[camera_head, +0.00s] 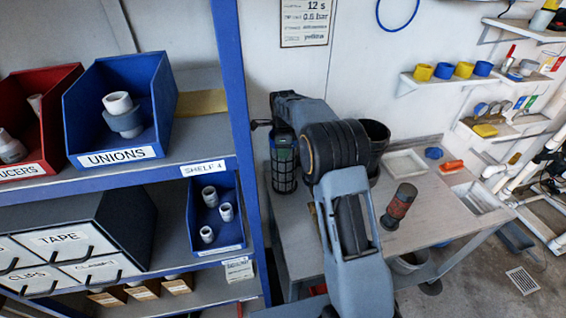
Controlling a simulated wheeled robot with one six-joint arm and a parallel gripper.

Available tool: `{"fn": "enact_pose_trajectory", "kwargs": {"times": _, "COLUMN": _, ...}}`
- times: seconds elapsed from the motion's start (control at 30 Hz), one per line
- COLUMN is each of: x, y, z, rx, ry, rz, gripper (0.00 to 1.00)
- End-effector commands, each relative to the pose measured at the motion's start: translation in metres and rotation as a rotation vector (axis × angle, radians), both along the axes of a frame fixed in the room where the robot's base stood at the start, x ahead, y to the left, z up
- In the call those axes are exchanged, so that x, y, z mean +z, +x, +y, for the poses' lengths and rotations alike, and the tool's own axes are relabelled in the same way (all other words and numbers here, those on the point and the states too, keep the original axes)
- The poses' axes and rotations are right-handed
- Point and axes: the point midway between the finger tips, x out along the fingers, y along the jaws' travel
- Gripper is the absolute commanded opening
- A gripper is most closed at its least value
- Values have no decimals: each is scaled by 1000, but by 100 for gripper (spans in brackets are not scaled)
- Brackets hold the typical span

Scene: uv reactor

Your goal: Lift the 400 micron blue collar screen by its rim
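A dark cylindrical mesh cage (284,178) stands upright at the back left of the grey bench. A green-blue band shows near its top, but I cannot read any micron mark, so I cannot tell if it is the 400 micron blue collar screen. My arm reaches up across the bench, and its far end is above and beside this cage, covering part of its top. My gripper (262,124) is mostly hidden behind my own arm links; only a small dark part shows at their left. Whether it is open or touches the cage cannot be seen.
A black bucket (376,133) is behind my wrist. A white tray (405,163) and an orange item (452,166) lie further right. A blue shelf post (238,130) rises close at the left.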

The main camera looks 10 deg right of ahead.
Motion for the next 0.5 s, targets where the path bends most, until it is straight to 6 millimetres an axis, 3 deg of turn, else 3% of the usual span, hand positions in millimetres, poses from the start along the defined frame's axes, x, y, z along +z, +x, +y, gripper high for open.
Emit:
{"fn": "enact_pose_trajectory", "kwargs": {"times": 0.17, "x": 0, "y": 0, "z": 0, "rx": 0, "ry": 0, "rz": 0, "gripper": 34}}
{"fn": "enact_pose_trajectory", "kwargs": {"times": 0.5, "x": 0, "y": 0, "z": 0, "rx": 0, "ry": 0, "rz": 0, "gripper": 3}}
